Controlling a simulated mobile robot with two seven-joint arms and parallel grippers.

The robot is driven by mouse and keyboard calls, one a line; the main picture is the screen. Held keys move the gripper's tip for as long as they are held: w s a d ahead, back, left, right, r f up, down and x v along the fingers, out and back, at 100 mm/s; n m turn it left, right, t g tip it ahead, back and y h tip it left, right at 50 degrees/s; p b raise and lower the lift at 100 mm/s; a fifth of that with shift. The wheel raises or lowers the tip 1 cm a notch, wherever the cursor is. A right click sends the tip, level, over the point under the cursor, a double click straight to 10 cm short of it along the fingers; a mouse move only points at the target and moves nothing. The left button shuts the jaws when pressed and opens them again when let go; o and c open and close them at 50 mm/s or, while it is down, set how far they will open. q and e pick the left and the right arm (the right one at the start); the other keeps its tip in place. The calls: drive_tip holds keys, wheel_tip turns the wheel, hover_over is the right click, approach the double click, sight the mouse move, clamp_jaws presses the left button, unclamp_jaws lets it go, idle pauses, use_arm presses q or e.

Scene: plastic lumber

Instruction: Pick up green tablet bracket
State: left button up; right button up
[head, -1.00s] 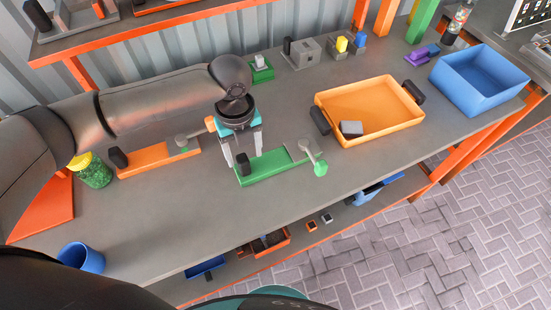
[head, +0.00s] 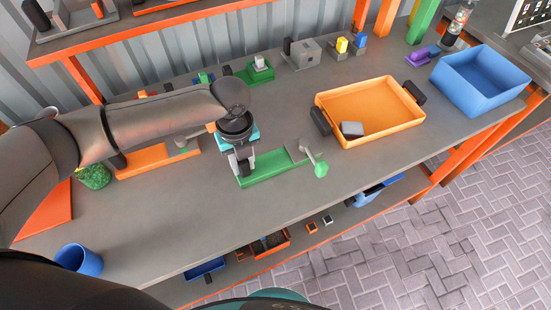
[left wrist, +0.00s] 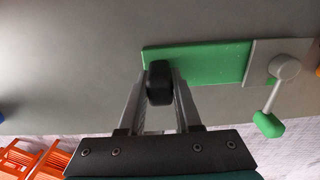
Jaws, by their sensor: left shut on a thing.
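The green tablet bracket (head: 272,168) lies flat on the grey workbench. It is a long green plate with a black knob at its left end and a grey lever with a green tip at its right end. It also shows in the left wrist view (left wrist: 215,62). My left gripper (head: 243,166) is over the left end of the bracket and mostly hides the knob in the head view. In the left wrist view my left gripper (left wrist: 158,85) is shut on the black knob (left wrist: 159,80), with a finger on each side. My right gripper is not in view.
An orange tray (head: 372,108) with a grey block stands to the right, and a blue bin (head: 485,78) beyond it. A similar orange bracket (head: 155,158) lies left of my gripper. A blue cup (head: 80,258) stands near the front edge. The bench in front is clear.

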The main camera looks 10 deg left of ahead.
use_arm(q)
clamp_jaws()
drive_tip(key=shift+w, duration=0.1)
idle(0.7)
